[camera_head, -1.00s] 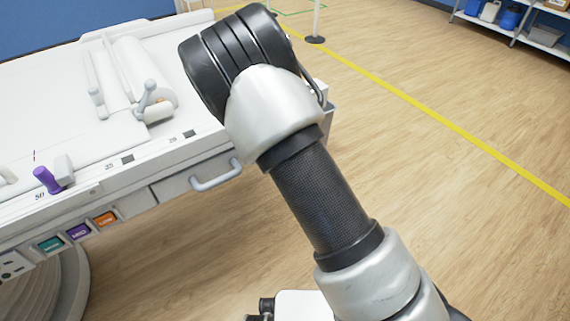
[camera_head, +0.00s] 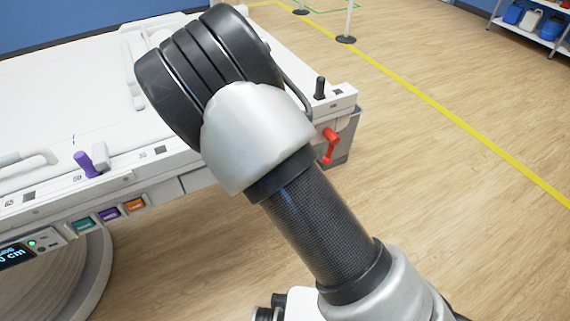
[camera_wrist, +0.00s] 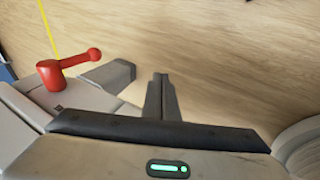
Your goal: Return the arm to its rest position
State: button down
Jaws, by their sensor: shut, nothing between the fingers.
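My arm crosses the head view from the bottom right, with its black-banded joint raised over the near end of the white patient table (camera_head: 100,90). My gripper is hidden behind the arm in that view. In the wrist view, the dark fingers of my gripper (camera_wrist: 160,85) are together with nothing between them. Wood floor shows beyond their tips. A red lever (camera_head: 330,144) is on the table's right end, and it also shows left of the fingers in the wrist view (camera_wrist: 55,75), apart from them.
A purple knob (camera_head: 85,163) and coloured buttons (camera_head: 110,214) are along the table's near side. A black peg (camera_head: 320,86) stands at its right corner. A post base (camera_head: 346,39) and a shelf (camera_head: 535,28) are farther off. The floor on the right is clear.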

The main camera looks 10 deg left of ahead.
jog(key=s+d+r+m+y, duration=0.1)
jog(key=s+d+r+m, duration=0.15)
jog(key=d+r, duration=0.4)
jog(key=s+d+r+m+y, duration=0.1)
jog(key=s+d+r, duration=0.2)
jog(key=r, duration=0.6)
jog(key=s+d+r+m+y, duration=0.1)
jog(key=s+d+r+m, duration=0.15)
jog(key=d+r, duration=0.4)
jog(key=s+d+r+m, duration=0.1)
jog(key=s+d+r, duration=0.15)
jog(key=s, duration=0.25)
jog(key=s+d+r+t, duration=0.1)
jog(key=s+d+r, duration=0.1)
jog(key=s+r, duration=0.3)
jog(key=s+d+r+m, duration=0.1)
jog(key=s+d+r, duration=0.15)
jog(key=s, duration=0.35)
notch_tip(320, 180, up, 24)
jog(key=p, duration=2.4)
jog(key=shift+w+a+h, duration=0.15)
jog(key=shift+w+h, duration=0.05)
jog(key=shift+h, duration=0.1)
jog(key=shift+r, duration=0.1)
